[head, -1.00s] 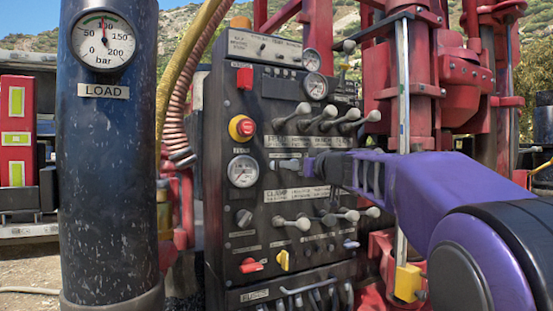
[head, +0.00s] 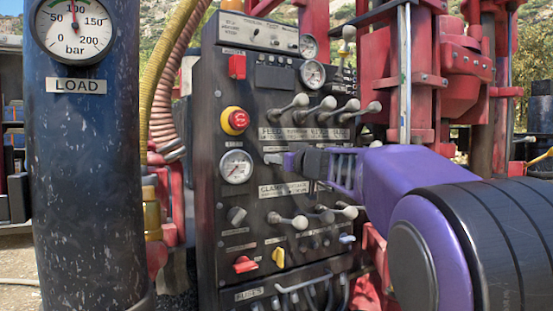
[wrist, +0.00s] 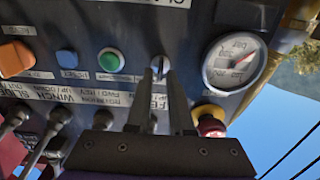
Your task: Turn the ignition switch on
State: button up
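A small silver key-like switch, which I take to be the ignition switch (wrist: 159,63), sits on the dark control panel in the wrist view. Its label is not readable. My gripper (wrist: 160,83) points at the panel, its two grey fingers reaching to either side of the switch with a gap between them. Whether they touch it cannot be told.
Close by are a pressure gauge (wrist: 234,63), a red emergency stop (wrist: 209,120), a green button (wrist: 111,59) and an orange knob (wrist: 15,58). Several levers (head: 326,105) stick out above my gripper, and more below. A dark LOAD cylinder (head: 84,190) stands at the left.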

grip_shut()
jog(key=shift+w+d+f+m+b, duration=0.1)
jog(key=shift+m+b, duration=0.7)
jog(key=shift+m, duration=1.2)
jog(key=shift+d+r+m+b, duration=0.1)
jog(key=shift+m+b, duration=0.65)
jog(key=shift+m, duration=1.25)
jog(key=shift+w+d+f+m+b, duration=0.1)
jog(key=shift+m+b, duration=0.7)
jog(key=shift+m, duration=1.2)
jog(key=shift+o, duration=1.9)
grip_release()
jog(key=shift+s+f, duration=0.1)
